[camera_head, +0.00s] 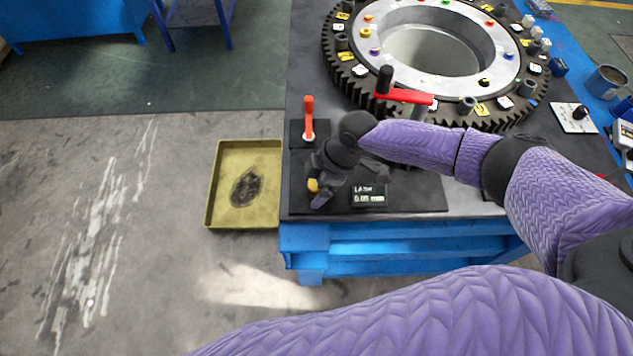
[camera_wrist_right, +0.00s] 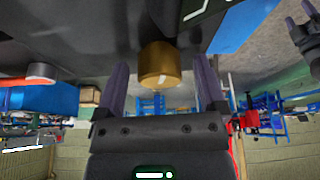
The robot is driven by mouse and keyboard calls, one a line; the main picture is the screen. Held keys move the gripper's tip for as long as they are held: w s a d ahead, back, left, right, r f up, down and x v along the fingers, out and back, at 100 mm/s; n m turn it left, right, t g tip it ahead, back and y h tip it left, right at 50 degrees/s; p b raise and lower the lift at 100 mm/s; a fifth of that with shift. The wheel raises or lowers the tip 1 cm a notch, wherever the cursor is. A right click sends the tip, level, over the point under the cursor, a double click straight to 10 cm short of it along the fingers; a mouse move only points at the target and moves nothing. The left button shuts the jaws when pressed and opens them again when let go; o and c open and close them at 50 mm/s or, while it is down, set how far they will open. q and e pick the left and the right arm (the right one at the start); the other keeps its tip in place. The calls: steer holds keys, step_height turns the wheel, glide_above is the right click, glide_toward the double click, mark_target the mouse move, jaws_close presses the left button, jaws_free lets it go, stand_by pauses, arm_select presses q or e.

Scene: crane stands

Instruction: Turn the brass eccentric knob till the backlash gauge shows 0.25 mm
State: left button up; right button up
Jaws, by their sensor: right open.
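The brass knob (camera_head: 313,185) is at the left front corner of the dark stand top, mostly covered by my right gripper (camera_head: 318,192) in the head view. In the right wrist view the brass knob (camera_wrist_right: 160,66) shows between my two open fingers, with a gap on each side. The backlash gauge (camera_head: 368,196) is just right of the gripper and reads LASH 0.05 mm. My left gripper (camera_wrist_right: 302,22) seems to be the one at the upper right of the wrist view, small, its fingers apart and empty. It is not in the head view.
An orange-handled lever (camera_head: 308,118) stands behind the knob. A yellow tray (camera_head: 214,190) with a dark stain is left of the blue stand (camera_head: 400,240). The floor at left is clear.

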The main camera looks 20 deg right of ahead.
jaws_close()
steer(key=shift+r+m+p, duration=0.15)
steer(key=shift+m+p, duration=0.25)
steer(key=shift+p, duration=0.2)
steer(key=m+t+p, duration=0.1)
steer(key=m+p, duration=0.3)
steer(key=shift+r+t+h, duration=0.15)
steer(key=shift+t+h, duration=0.15)
steer(key=shift+t, duration=0.1)
steer(key=m+t+h+p, duration=0.1)
steer(key=m+p, duration=0.2)
steer(key=shift+a+m, duration=0.1)
steer(key=shift+m, duration=0.2)
steer(key=shift+m+p, duration=0.5)
steer(key=shift+p, duration=0.05)
steer(key=m+h+p, duration=0.1)
steer(key=m, duration=0.2)
steer(key=shift+h+p, duration=0.3)
arm_select(q)
step_height(320, 180, up, 12)
steer(key=d, duration=0.1)
steer(key=shift+w+f+p, duration=0.2)
steer(key=shift+w+p, duration=0.15)
steer(key=shift+w, duration=0.05)
arm_select(e)
steer(key=shift+f+m+t+h, duration=0.2)
steer(key=shift+m+t+h, duration=0.3)
steer(key=shift+m, duration=1.1)
arm_select(q)
steer(key=shift+d, duration=0.1)
